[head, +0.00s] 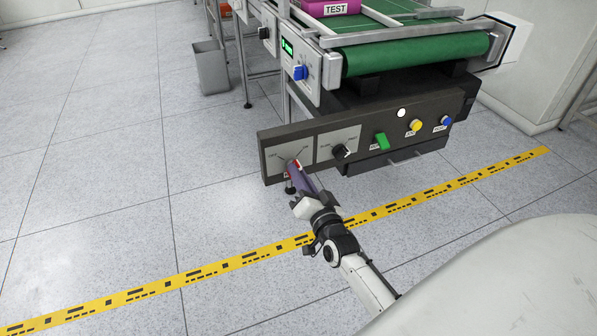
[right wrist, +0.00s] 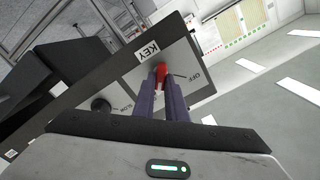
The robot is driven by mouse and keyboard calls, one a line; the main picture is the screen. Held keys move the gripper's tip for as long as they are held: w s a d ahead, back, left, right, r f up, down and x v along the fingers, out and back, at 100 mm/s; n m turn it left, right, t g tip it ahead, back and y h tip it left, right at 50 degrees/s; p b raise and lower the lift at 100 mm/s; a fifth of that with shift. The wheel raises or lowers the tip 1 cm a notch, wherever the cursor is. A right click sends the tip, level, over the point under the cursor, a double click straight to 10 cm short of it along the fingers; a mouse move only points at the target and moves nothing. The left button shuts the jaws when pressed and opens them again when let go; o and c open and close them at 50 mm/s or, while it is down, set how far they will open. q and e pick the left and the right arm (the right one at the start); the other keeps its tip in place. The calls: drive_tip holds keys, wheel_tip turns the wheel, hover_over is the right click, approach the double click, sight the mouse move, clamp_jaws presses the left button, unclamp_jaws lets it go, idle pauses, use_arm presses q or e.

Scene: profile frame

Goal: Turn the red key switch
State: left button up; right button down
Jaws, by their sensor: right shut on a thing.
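The red key switch (right wrist: 161,70) sits on a light plate of the dark control panel, near a "KEY" label and an "OFF" mark in the right wrist view. In the head view the switch (head: 297,163) is at the panel's left end, mostly hidden by my gripper. My right gripper (head: 294,168) reaches the panel from below. In the right wrist view its two purple fingers (right wrist: 163,82) are shut on the red key. My left gripper is not in view.
The control panel (head: 272,135) also carries a black knob (head: 341,152), a green switch (head: 381,141), a yellow button (head: 415,125) and a blue button (head: 446,121). A green conveyor (head: 415,54) stands above. A grey bin (head: 211,68) is at the back left. Floor in front is clear.

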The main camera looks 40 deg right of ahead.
drive_tip(key=shift+r+m, duration=0.1)
drive_tip(key=shift+m, duration=0.5)
drive_tip(key=c, duration=1.8)
unclamp_jaws()
drive_tip(key=p+v, duration=0.2)
drive_tip(key=v, duration=0.8)
drive_tip(key=shift+s, duration=0.15)
